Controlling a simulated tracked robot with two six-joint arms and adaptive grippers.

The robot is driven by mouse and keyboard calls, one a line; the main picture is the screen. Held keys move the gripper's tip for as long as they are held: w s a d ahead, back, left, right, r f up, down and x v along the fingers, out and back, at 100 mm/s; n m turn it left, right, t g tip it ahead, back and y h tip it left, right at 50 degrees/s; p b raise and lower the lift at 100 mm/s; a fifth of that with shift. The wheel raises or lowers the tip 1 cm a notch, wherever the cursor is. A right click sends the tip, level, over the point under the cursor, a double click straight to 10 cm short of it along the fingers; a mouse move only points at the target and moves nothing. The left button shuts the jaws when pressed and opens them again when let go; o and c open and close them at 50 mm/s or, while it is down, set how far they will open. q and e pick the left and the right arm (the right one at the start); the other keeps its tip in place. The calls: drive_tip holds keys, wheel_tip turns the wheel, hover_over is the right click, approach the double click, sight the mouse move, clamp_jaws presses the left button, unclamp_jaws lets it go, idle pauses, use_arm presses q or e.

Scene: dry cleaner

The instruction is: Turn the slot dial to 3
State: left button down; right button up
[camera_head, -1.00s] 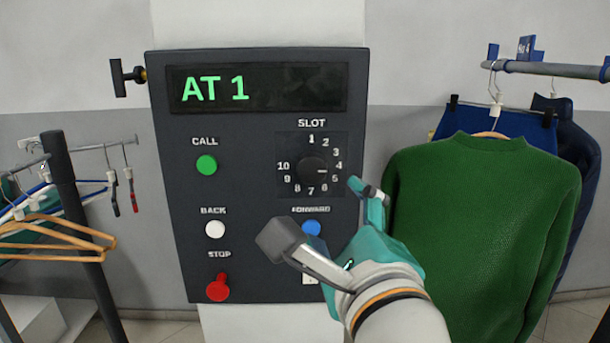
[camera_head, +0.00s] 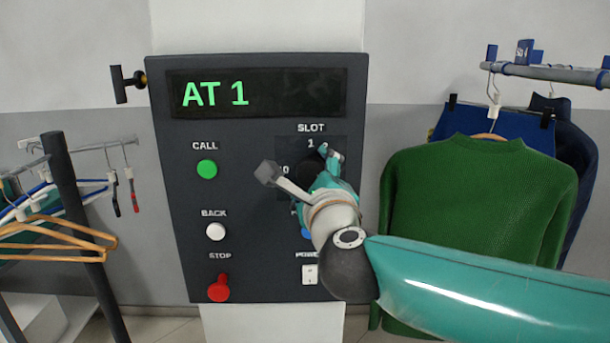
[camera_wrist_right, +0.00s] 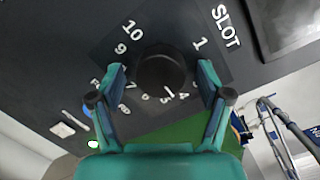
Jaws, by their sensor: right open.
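The slot dial is a round black knob, seen in the right wrist view (camera_wrist_right: 160,70), ringed by white numbers. Its white pointer mark shows near the 4 and 5. In the head view my right gripper (camera_head: 297,164) covers most of the dial and its numbers; the 1 stays visible above. In the right wrist view the gripper (camera_wrist_right: 161,80) is open, one finger on each side of the knob, with gaps between fingers and knob. Whether the fingertips reach the knob's depth I cannot tell. The display (camera_head: 258,93) reads "AT 1". My left gripper is not in view.
The dark panel (camera_head: 180,215) also carries a green CALL button (camera_head: 207,169), a white BACK button (camera_head: 216,231), a red STOP knob (camera_head: 219,288) and a power switch (camera_head: 310,274). A green sweater (camera_head: 480,200) hangs at right; hangers (camera_head: 60,232) hang at left.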

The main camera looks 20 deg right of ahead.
drive_tip(key=c, duration=1.2)
drive_tip(key=shift+o, duration=0.2)
drive_tip(key=shift+a, duration=0.3)
drive_tip(key=shift+d, duration=0.15)
drive_tip(key=shift+n+p, duration=0.8)
drive_tip(key=shift+p, duration=0.1)
drive_tip(key=shift+n+g+p, duration=0.3)
drive_tip(key=shift+n+p, duration=0.9)
drive_tip(key=shift+p, duration=0.05)
drive_tip(key=shift+d+f+n+p, duration=0.1)
drive_tip(key=shift+n+p, duration=0.6)
drive_tip(key=shift+n, duration=0.2)
